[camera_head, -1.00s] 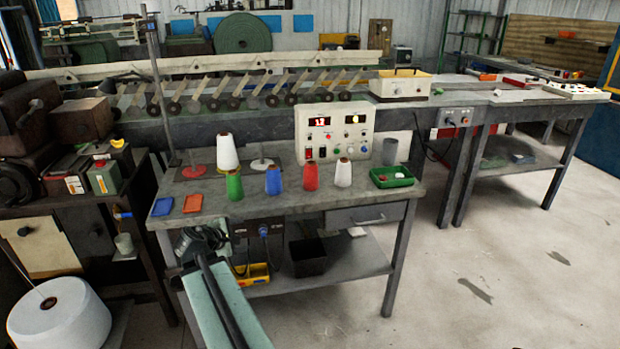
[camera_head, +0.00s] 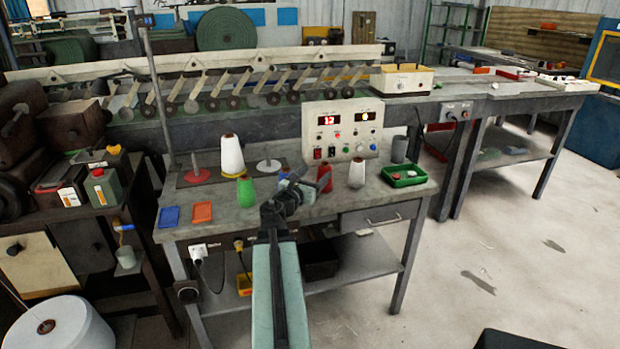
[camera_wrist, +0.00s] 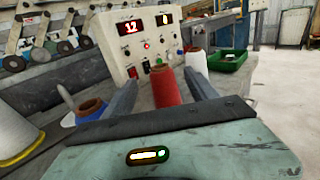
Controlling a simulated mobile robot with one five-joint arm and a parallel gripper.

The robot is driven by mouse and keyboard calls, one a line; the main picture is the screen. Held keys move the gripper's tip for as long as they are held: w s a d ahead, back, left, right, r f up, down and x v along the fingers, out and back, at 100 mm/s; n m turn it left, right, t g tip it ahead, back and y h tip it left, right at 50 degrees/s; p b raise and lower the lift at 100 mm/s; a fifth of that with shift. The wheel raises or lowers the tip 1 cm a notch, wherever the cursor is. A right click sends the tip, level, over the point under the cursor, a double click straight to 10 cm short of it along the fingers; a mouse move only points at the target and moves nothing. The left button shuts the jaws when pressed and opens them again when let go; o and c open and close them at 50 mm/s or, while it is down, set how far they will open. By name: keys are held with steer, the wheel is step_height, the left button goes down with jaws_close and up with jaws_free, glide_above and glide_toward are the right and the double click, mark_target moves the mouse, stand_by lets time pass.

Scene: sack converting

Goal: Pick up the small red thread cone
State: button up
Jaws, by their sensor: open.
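The small red thread cone (camera_head: 324,178) stands upright on the grey workbench (camera_head: 240,218), between the blue and white cones. My gripper (camera_head: 290,190) is raised over the bench's front part, just left of the red cone in the head view. In the wrist view the jaws are open, and the red cone (camera_wrist: 166,88) shows in the gap between the two fingers. No finger visibly touches it, and its lower end is hidden by my gripper's body. I cannot tell how far in it stands.
The blue cone (camera_wrist: 91,110) is just left of my left finger, and a white cone (camera_head: 357,173) is right of the red one. A green cone (camera_head: 246,191), a tall white cone (camera_head: 232,155) and a green tray (camera_head: 404,176) stand nearby. A control box (camera_head: 343,128) is behind.

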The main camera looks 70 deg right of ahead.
mark_target(322, 169)
steer(key=shift+d, duration=1.35)
steer(key=d, duration=0.3)
steer(key=d+f+b, duration=0.1)
steer(key=d, duration=0.1)
steer(key=shift+s+d, duration=0.15)
steer(key=shift+s, duration=0.2)
jaws_close()
